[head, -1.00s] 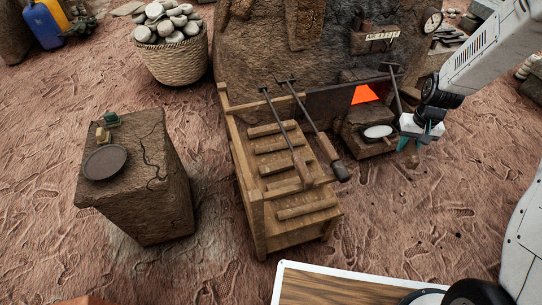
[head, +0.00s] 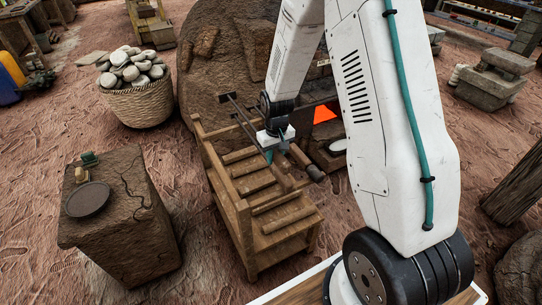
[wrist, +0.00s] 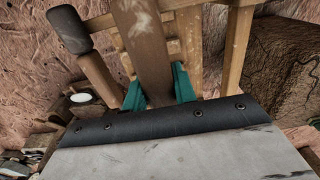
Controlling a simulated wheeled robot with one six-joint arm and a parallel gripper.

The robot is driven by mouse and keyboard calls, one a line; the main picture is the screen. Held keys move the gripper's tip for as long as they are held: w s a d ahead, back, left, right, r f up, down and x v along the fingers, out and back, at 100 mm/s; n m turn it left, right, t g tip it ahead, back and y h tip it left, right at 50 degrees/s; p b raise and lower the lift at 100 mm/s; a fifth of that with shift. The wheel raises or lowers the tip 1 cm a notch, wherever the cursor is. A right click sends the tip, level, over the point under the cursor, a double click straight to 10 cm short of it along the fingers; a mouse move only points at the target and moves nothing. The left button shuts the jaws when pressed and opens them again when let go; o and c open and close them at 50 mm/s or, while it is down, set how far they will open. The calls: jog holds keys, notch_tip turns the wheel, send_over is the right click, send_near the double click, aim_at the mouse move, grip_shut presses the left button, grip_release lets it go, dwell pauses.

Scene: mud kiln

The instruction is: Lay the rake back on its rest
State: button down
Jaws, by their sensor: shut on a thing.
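My gripper (head: 269,156) is over the wooden slatted rack (head: 245,222) before the kiln. In the wrist view its teal fingers (wrist: 160,90) are shut on a broad wooden handle (wrist: 143,45), taken to be the rake's. In the head view that handle (head: 284,174) runs down from the fingers, over the slats. A thin dark rod (head: 238,110) slants up toward the kiln. I cannot tell whether the handle touches the rack; the rake's head is not clear. A second tool with a dark grip (head: 314,172) lies beside it; the grip also shows in the wrist view (wrist: 68,28).
The kiln (head: 205,75) with its glowing mouth (head: 324,114) stands behind the rack. A clay block (head: 120,225) carrying a dark round plate (head: 87,200) stands at left. A basket of pale stones (head: 140,103) is behind it. Bare ground lies between block and rack.

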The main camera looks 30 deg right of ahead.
jog(key=a+f, duration=0.6)
jog(key=a, duration=0.3)
jog(key=shift+a+f, duration=0.15)
jog(key=shift+f, duration=0.25)
jog(key=shift+f, duration=0.75)
dwell(0.4)
jog(key=shift+s+f, duration=0.1)
jog(key=shift+f, duration=0.7)
dwell(0.7)
jog(key=c, duration=1)
grip_release()
jog(key=shift+s, duration=0.1)
jog(key=shift+c, duration=0.2)
